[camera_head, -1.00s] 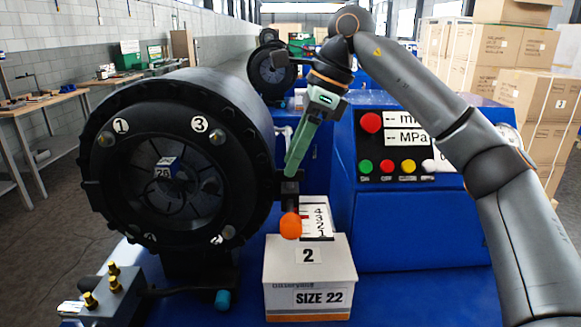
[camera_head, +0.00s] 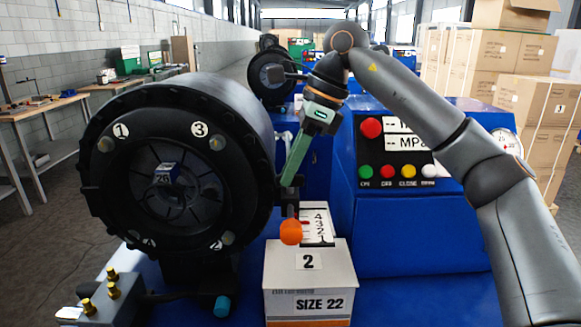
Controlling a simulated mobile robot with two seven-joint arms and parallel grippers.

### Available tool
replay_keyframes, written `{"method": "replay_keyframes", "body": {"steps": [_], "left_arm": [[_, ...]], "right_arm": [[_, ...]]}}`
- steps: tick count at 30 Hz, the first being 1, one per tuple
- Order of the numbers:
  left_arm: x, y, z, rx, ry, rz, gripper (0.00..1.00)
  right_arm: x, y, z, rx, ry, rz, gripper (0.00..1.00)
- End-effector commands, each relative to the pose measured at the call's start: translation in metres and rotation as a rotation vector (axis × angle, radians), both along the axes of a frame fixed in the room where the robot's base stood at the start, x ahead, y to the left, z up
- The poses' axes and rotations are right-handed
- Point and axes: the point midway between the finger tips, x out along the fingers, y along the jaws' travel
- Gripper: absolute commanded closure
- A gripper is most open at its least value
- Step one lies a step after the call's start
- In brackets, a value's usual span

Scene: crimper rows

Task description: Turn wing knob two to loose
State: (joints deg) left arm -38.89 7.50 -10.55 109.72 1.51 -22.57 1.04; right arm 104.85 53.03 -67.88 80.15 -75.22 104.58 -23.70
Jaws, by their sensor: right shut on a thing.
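The black crimper head (camera_head: 90,190) fills the left of the head view. Small pale knobs sit on its face by numbered labels; the knob (camera_head: 228,238) beside the lower right label 2 (camera_head: 215,246) is small, and its turn position cannot be read. My right gripper (camera_head: 290,194), at the end of a long green part, points down just right of the head. It is shut on a dark handle with an orange ball end (camera_head: 291,232). The fingertips are small and dark, so the grip itself is hard to make out. My left gripper is out of view.
A box (camera_head: 308,285) marked 2 and SIZE 22 stands below the orange ball, with a number scale (camera_head: 319,225) behind it. A blue control panel (camera_head: 415,220) is at right. Brass fittings (camera_head: 113,280) are at lower left.

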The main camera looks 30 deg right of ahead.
Motion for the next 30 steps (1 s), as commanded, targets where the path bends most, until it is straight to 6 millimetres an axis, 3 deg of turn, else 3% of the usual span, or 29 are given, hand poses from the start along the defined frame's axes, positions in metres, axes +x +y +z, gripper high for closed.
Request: {"method": "replay_keyframes", "body": {"steps": [16, 30], "left_arm": [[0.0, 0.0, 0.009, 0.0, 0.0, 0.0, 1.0], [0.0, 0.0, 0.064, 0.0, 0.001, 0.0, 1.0]], "right_arm": [[0.0, 0.0, 0.002, 0.001, 0.002, 0.04, 1.0], [0.0, 0.0, 0.006, 0.003, 0.006, 0.384, 1.0]]}}
